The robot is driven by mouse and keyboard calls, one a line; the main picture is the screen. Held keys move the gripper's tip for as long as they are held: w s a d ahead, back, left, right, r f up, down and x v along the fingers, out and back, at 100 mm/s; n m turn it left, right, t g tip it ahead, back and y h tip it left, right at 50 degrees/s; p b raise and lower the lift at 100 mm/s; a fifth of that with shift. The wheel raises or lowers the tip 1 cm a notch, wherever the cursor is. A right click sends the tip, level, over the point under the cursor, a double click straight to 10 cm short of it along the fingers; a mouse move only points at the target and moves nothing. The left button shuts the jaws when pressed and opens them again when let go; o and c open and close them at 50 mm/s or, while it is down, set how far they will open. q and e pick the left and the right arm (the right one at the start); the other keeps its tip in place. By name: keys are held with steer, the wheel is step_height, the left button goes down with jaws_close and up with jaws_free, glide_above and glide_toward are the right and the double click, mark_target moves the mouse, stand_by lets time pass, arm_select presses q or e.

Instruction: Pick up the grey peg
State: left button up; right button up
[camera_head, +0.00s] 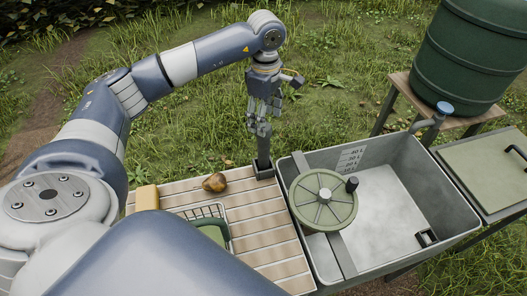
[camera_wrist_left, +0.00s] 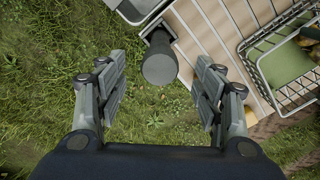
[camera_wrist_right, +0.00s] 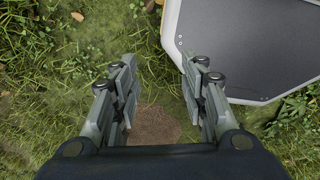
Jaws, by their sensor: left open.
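The grey peg (camera_head: 263,146) stands upright in a dark square holder (camera_head: 263,171) at the far edge of the slatted wooden board. My left gripper (camera_head: 261,128) is above it, pointing down, and its fingers hide the peg's top in the head view. In the left wrist view the peg's round end (camera_wrist_left: 159,66) lies between the two spread fingers, apart from both. The left gripper (camera_wrist_left: 161,78) is open and empty. My right gripper (camera_wrist_right: 158,78) is open and empty over grass and bare soil in the right wrist view; it is not visible in the head view.
The slatted board (camera_head: 265,238) carries a brown pear (camera_head: 215,182), a yellow block (camera_head: 147,197) and a wire basket (camera_head: 208,211). A grey basin (camera_head: 378,195) with a green wheel (camera_head: 323,200) adjoins on the right. A green barrel (camera_head: 470,55) stands behind.

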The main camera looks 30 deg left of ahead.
arm_select(q)
steer(key=p, duration=0.3)
glide_above(264, 152)
steer(key=w+a, duration=0.1)
steer(key=f, duration=0.4)
steer(key=shift+w+f, duration=0.2)
steer(key=shift+f, duration=0.2)
steer(key=shift+a+f, duration=0.1)
steer(key=shift+f, duration=0.25)
steer(key=shift+c, duration=1)
jaws_close()
arm_select(e)
steer(key=r, duration=0.1)
steer(key=w+r, duration=0.1)
steer(key=r, duration=0.1)
steer(key=shift+w+a, duration=0.4)
